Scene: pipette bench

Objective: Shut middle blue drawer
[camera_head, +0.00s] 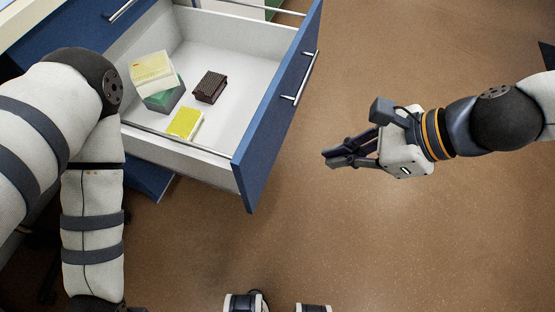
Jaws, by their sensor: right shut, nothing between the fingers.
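The blue drawer (262,150) is pulled well out from the cabinet, with its blue front panel facing right and a silver bar handle (303,78) on it. Its white inside shows. My right gripper (328,158) is to the right of the drawer front, apart from it, with its dark fingers shut, empty and pointing left toward the panel. My left arm comes in along the left side, beside the drawer's near side; its gripper is not in view.
In the drawer lie a green box with a pale yellow-topped box (152,74) on it, a dark rack (210,87) and a yellow-topped box (185,123). The blue cabinet (60,35) stands at upper left. Brown speckled floor (400,235) is clear around my right gripper.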

